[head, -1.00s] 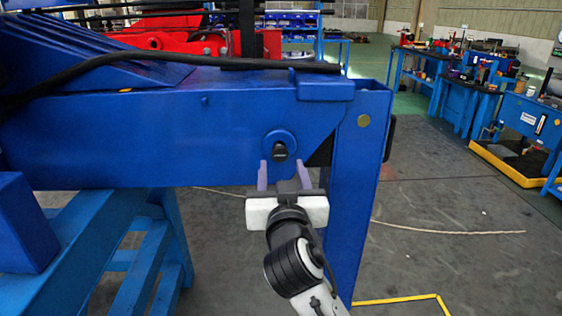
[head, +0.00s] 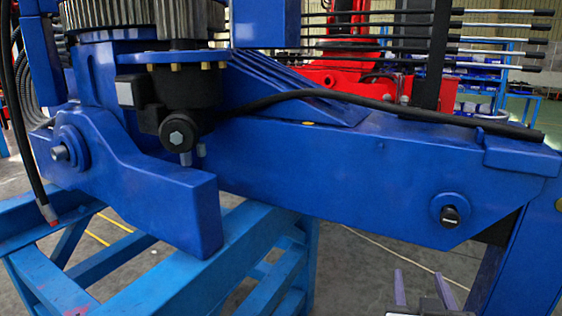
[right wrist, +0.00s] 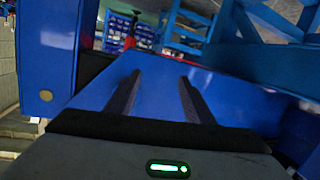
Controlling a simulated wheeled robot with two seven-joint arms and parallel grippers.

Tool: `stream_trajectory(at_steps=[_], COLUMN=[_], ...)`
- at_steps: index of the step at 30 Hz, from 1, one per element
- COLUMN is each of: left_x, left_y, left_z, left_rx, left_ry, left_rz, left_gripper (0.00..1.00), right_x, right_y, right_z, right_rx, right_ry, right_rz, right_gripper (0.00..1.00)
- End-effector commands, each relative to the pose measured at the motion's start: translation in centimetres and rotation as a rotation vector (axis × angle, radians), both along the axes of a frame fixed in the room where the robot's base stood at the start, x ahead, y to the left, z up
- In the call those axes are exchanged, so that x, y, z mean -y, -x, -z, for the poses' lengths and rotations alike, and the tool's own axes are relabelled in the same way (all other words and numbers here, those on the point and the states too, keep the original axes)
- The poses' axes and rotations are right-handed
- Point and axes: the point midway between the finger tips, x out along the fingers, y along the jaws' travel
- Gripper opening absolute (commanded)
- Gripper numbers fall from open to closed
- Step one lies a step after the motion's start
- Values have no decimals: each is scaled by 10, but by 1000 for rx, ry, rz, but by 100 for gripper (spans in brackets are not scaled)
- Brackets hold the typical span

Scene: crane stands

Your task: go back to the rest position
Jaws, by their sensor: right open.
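My right gripper (head: 419,273) shows at the bottom edge of the head view, lower right of centre. Its two grey fingers are apart with nothing between them. They are below and a little left of the black knob (head: 450,216) on the blue crane beam (head: 340,175), clear of it. In the right wrist view, the open fingers (right wrist: 158,82) point at a blue surface with nothing held. My left gripper is not in view.
The blue beam spans the head view, with a blue post (head: 525,260) at right. A light blue stand (head: 245,250) is under the crane's left part. A black hose (head: 350,97) lies along the top. Grey floor shows below the beam.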

Motion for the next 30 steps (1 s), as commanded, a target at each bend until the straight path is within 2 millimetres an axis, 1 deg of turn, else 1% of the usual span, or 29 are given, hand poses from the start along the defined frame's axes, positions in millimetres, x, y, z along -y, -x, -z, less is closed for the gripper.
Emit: stream_trajectory(at_steps=[1,2,3,4,5,6,8,9,11,12,15,18,19,22,30], left_x=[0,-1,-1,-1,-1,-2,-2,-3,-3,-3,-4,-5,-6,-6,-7], left_y=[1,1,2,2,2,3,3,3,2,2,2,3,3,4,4], left_z=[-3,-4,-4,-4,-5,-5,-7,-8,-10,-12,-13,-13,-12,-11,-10], left_rx=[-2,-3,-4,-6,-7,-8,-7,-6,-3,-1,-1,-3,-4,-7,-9], left_ry=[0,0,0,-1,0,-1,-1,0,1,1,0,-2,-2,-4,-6], left_rz=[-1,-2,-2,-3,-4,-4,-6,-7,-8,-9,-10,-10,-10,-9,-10], left_gripper=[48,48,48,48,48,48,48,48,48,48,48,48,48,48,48], right_x=[-13,-22,-33,-41,-50,-60,-75,-83,-95,-101,-112,-118,-120,-122,-122], right_y=[8,14,24,33,43,58,84,102,131,149,187,211,215,222,222], right_z=[39,60,88,108,127,152,187,207,234,248,274,288,291,294,295], right_rx=[-88,-134,-189,-229,-268,-317,-383,-425,-478,-507,-562,-591,-597,-603,-603], right_ry=[3,1,-5,-11,-19,-34,-59,-81,-113,-136,-183,-215,-222,-233,-233], right_rz=[-66,-108,-161,-199,-237,-284,-351,-390,-439,-465,-511,-533,-537,-542,-543], right_gripper=[48,48,48,48,48,48,48,48,48,48,48,48,48,48,48])
